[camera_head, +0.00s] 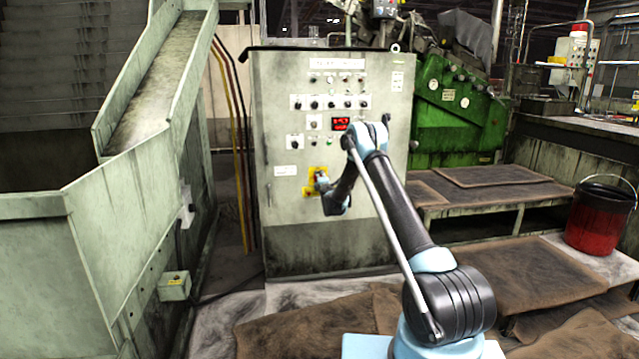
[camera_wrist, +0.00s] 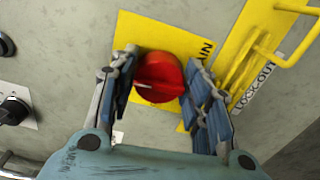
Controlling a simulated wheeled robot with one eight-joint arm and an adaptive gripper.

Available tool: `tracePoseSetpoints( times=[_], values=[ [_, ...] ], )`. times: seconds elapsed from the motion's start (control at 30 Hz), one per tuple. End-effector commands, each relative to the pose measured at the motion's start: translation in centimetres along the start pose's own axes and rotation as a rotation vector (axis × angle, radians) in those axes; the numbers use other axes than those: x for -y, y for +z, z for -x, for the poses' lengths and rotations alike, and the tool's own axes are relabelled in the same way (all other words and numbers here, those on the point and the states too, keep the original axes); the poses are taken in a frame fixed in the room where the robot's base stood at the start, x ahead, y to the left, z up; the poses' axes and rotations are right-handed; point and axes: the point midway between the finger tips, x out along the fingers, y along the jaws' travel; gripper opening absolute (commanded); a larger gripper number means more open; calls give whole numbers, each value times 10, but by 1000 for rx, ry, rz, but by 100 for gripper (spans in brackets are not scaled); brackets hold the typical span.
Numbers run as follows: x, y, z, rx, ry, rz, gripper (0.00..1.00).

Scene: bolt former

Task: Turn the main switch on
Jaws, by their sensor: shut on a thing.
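The main switch is a red rotary knob (camera_wrist: 160,78) on a yellow plate (camera_wrist: 140,32) marked "MAIN", in the wrist view. A pale line on the knob points left. My gripper (camera_wrist: 162,88) has one finger on each side of the knob, shut on it. In the head view my gripper (camera_head: 322,182) is at the yellow plate (camera_head: 311,191) low on the front of the grey control cabinet (camera_head: 285,225). My arm hides part of the cabinet there, and the knob is too small to make out.
A yellow lockout bracket (camera_wrist: 245,62) stands out from the panel right of the knob. A black knob (camera_wrist: 14,110) is at the left. In the head view, a chute (camera_head: 150,90) stands left of the cabinet, and a low brown platform (camera_head: 490,190) and a red bucket (camera_head: 598,222) are at right.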

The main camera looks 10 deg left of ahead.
Motion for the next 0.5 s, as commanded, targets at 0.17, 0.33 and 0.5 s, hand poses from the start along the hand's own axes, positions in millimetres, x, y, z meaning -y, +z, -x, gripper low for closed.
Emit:
tracePoseSetpoints(
  times=[0.17,0.33,0.5],
  values=[
    [2,6,0,9,0,-65,20],
    [2,6,0,8,0,-96,20],
    [2,5,0,7,0,-105,20]
  ],
)
